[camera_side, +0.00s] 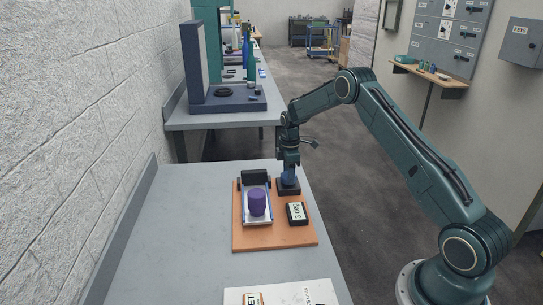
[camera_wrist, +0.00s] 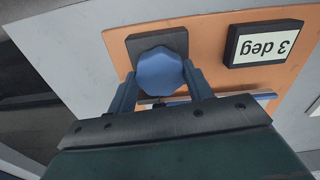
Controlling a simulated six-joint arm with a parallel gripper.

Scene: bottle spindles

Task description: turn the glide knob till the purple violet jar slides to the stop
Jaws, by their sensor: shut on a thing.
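The purple violet jar (camera_side: 257,202) stands upright on a pale slide (camera_side: 257,221) on the orange board, apart from the dark block (camera_side: 255,178) at the slide's far end. The blue glide knob (camera_wrist: 160,70) sits on a dark base (camera_side: 288,189) to the right of the slide. My gripper (camera_wrist: 160,84) points down over the knob and is shut on it, one finger on each side. In the side view my gripper (camera_side: 289,172) hides most of the knob. The jar is not seen in the wrist view.
A small display (camera_side: 297,212) reading "3 deg" lies on the orange board (camera_side: 275,240), and it also shows in the wrist view (camera_wrist: 263,45). A printed sheet (camera_side: 300,292) lies at the near table edge. The grey table (camera_side: 170,240) is clear at left.

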